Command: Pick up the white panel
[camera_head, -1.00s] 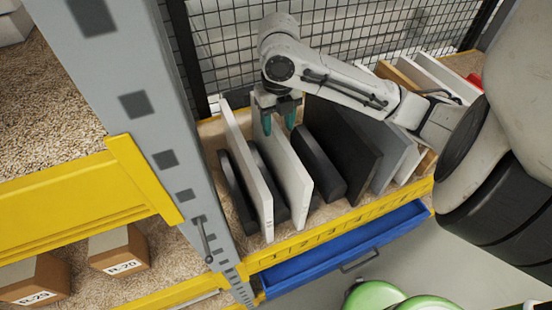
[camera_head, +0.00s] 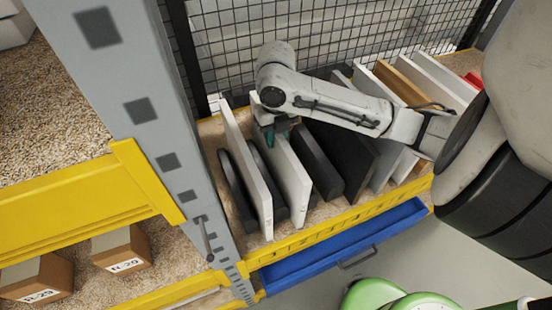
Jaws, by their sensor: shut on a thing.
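Two white panels stand on edge at the left end of the shelf. The second white panel (camera_head: 290,177) has my gripper (camera_head: 275,132) at its upper edge, with the green fingertips down around it. My gripper is shut on this panel, though the arm hides part of the grip. The panel still stands in its slot between dark dividers. The other white panel (camera_head: 247,170) stands just to its left, apart from my gripper.
Dark dividers (camera_head: 320,165) and a black panel (camera_head: 352,155) stand close on the right. Further right are grey, white and wood-coloured panels. A wire mesh (camera_head: 340,35) closes the back. A grey post (camera_head: 150,130) rises at left. A blue drawer (camera_head: 345,240) is below.

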